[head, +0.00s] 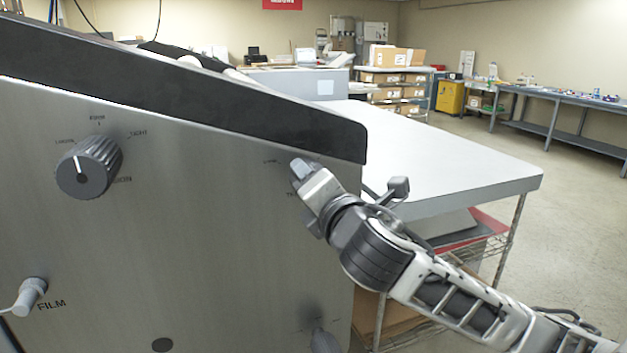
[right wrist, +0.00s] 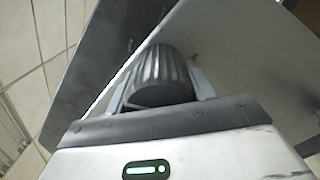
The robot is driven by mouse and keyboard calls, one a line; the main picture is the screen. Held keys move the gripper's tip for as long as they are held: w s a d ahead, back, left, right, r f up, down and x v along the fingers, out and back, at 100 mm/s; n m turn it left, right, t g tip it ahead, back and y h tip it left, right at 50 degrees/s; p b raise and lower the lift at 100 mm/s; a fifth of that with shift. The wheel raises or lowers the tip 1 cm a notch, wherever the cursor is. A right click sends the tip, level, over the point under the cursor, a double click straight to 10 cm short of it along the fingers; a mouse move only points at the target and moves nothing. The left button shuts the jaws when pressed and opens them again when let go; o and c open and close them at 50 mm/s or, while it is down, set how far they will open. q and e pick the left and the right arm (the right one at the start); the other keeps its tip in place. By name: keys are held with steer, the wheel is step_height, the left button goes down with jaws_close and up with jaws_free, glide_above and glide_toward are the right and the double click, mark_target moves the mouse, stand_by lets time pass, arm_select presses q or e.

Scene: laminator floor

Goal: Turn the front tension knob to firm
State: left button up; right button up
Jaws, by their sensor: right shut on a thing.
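My right gripper (head: 301,170) is against the upper right of the steel side panel (head: 205,210). It is shut on a dark ribbed knob (right wrist: 160,76), with one finger on each side in the right wrist view. In the head view this knob is hidden behind the gripper, and only small parts of its printed labels show. The knob's pointer and setting cannot be read. A second ribbed grey knob (head: 88,167) is at the panel's upper left, with a white pointer line aimed up and slightly left and a TIGHT label at its right. My left gripper is not in view.
A grey lever (head: 30,297) by the word FILM is at the lower left. Another knob (head: 325,341) is at the panel's bottom right. A black sloped cover edge (head: 180,90) runs above the panel. A light-topped table (head: 440,165) stands behind my right arm.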

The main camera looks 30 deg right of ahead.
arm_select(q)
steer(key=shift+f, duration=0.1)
arm_select(e)
steer(key=shift+m, duration=0.5)
steer(key=o, duration=1)
steer(key=shift+c, duration=0.2)
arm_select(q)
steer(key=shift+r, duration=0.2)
arm_select(e)
steer(key=shift+s, duration=0.1)
